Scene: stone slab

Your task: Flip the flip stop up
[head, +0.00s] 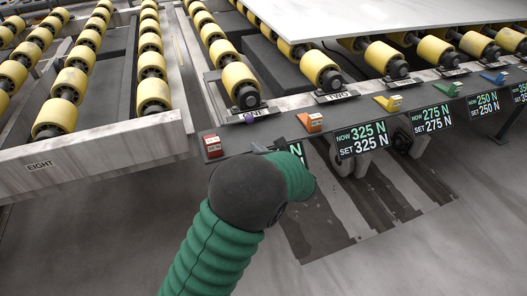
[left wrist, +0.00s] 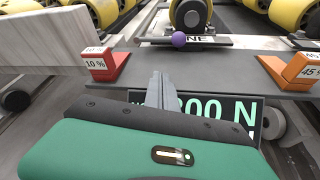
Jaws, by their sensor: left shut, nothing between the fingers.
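A purple ball knob (head: 249,118) sits at the lane end marked ONE, at the near end of a yellow roller row. In the left wrist view the knob (left wrist: 179,39) is in front of a dark flat bar (left wrist: 212,42) with the ONE lettering. This looks like the flip stop; the bar lies low and flat. My left gripper (head: 260,148) is mostly hidden behind its dark wrist in the head view. In the left wrist view its fingers (left wrist: 157,88) are shut and empty, pointing at the shelf edge below the knob, apart from it. My right gripper is not in view.
A red block (head: 212,146) marked 10 % and an orange block (head: 310,121) flank the knob on a dark shelf. A display panel reading 300 N (left wrist: 215,108) is partly behind my fingers. A white slab (head: 400,18) lies on the rollers at the upper right.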

